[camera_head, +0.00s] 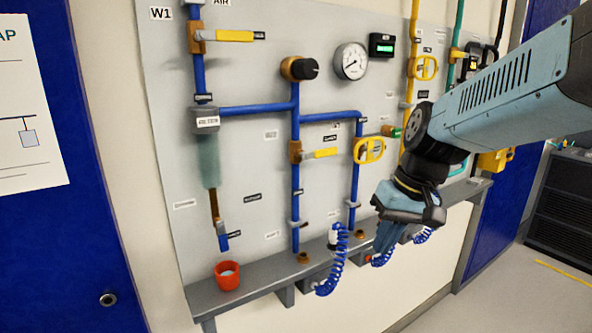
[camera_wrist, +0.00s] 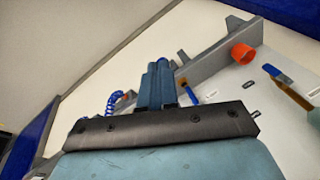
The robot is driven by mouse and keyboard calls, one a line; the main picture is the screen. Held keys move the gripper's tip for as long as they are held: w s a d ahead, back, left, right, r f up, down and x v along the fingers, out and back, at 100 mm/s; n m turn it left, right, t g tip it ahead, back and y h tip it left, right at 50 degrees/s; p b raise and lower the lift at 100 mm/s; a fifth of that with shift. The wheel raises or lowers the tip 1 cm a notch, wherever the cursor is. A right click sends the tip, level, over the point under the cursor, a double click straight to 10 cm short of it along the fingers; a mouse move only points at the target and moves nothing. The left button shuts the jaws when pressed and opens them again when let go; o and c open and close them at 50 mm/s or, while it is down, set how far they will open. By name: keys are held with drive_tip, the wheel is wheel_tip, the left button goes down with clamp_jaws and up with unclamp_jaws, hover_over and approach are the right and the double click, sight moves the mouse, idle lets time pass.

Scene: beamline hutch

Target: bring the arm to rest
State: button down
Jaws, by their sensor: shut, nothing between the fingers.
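My gripper (camera_head: 385,238) hangs at the end of my blue arm, in front of the right half of the grey wall panel, just above the panel's shelf. Its blue fingers are together and hold nothing. In the wrist view, the shut fingers (camera_wrist: 158,85) point towards the shelf's edge. The forearm reaches in from the upper right of the head view and hides part of the panel's right side. I cannot tell whether the fingertips touch the coiled hose behind them.
The panel (camera_head: 240,160) carries blue pipes, yellow-handled valves and a gauge (camera_head: 351,62). A grey shelf (camera_head: 262,297) below holds an orange cup (camera_head: 227,275). Coiled blue hoses (camera_head: 332,268) hang at the shelf. Open floor (camera_head: 500,290) lies to the right, before a dark cabinet (camera_head: 560,205).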

drive_tip(key=s+d+r+m+t+h, duration=0.1)
drive_tip(key=s+d+r+t+h, duration=0.2)
drive_tip(key=d, duration=0.4)
drive_tip(key=shift+s+d+r+m+t, duration=0.25)
drive_tip(key=shift+s+r+m+t, duration=0.15)
drive_tip(key=shift+s+r+t, duration=0.5)
